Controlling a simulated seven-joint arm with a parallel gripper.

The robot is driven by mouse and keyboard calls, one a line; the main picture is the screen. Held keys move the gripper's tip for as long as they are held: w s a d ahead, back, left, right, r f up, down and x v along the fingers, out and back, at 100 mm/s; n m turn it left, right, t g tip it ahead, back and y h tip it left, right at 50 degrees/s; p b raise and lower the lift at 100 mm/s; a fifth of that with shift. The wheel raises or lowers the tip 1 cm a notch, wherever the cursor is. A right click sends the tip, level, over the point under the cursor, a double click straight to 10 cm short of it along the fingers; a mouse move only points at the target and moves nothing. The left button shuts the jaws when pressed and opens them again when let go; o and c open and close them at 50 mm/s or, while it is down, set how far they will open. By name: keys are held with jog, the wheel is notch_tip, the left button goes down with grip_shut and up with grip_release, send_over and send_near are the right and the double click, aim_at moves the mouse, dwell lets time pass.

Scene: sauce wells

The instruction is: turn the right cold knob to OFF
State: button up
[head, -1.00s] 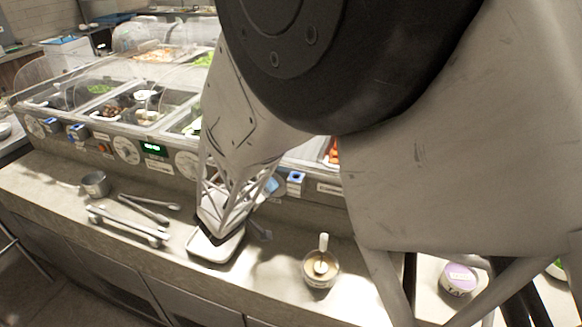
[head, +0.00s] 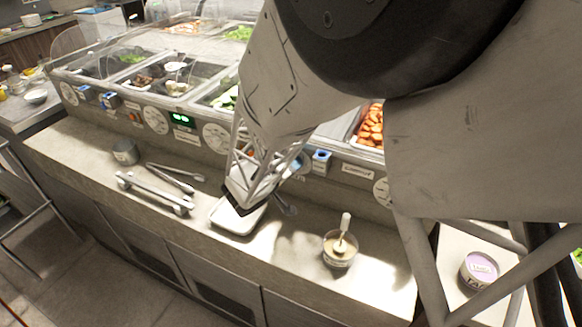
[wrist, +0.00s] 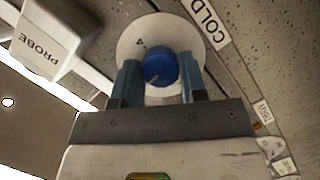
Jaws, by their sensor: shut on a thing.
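In the wrist view, a round blue knob (wrist: 160,68) sits on a white dial disc (wrist: 133,32) next to a COLD label (wrist: 208,18). A small dark mark shows on the disc above and left of the knob, and a thin line runs on the knob's lower-left face. My gripper (wrist: 160,82) has its two blue fingers on either side of the knob and is shut on it. In the head view my arm covers most of the front panel there, so the gripped knob's setting is hard to read.
A PROBE block (wrist: 48,38) stands close left of the dial in the wrist view.

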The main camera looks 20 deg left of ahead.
jog(key=shift+f+n+t+h, duration=0.15)
jog(key=shift+n+t, duration=0.65)
jog(key=shift+n, duration=2.15)
jog(key=shift+f+n+t+h, duration=0.1)
jog(key=shift+n+t, duration=0.7)
jog(key=shift+n, duration=2.1)
jog(key=shift+f+n+t+h, duration=0.15)
jog(key=shift+n+t, duration=0.65)
jog(key=shift+n, duration=2.15)
jog(key=shift+r, duration=0.1)
jog(key=o, duration=0.9)
jog(key=shift+s+a, duration=0.1)
jog(key=shift+s, duration=0.05)
